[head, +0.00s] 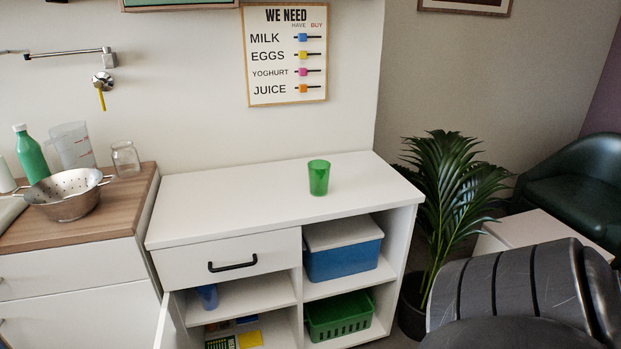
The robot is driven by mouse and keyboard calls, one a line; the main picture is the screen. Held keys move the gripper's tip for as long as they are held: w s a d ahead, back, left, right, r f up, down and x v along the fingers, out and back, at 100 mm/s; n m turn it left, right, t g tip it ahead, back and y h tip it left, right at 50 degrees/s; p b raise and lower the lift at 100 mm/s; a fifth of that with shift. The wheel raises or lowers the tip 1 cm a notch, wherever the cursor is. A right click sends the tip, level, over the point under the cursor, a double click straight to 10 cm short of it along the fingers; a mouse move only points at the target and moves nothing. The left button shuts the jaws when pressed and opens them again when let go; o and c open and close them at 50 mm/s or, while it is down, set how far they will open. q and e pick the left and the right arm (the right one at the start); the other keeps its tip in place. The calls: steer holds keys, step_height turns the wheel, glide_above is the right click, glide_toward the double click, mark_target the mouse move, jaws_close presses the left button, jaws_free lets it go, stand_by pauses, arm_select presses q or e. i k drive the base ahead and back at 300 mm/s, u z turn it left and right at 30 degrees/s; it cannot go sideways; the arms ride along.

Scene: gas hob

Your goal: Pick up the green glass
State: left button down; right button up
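Neither of my grippers shows in the head view.
The cabinet top around the glass is bare. Below are a closed drawer (226,259), a blue box (343,258), a green basket (339,318) and an open door (172,325). Left, a wooden counter holds a colander (68,197), a green bottle (32,155) and a jar (125,160). A plant (450,195) stands right.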

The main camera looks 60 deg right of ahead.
mark_target(319, 179)
steer(key=z, duration=3)
steer(key=i, duration=1.4)
steer(key=u, duration=2.6)
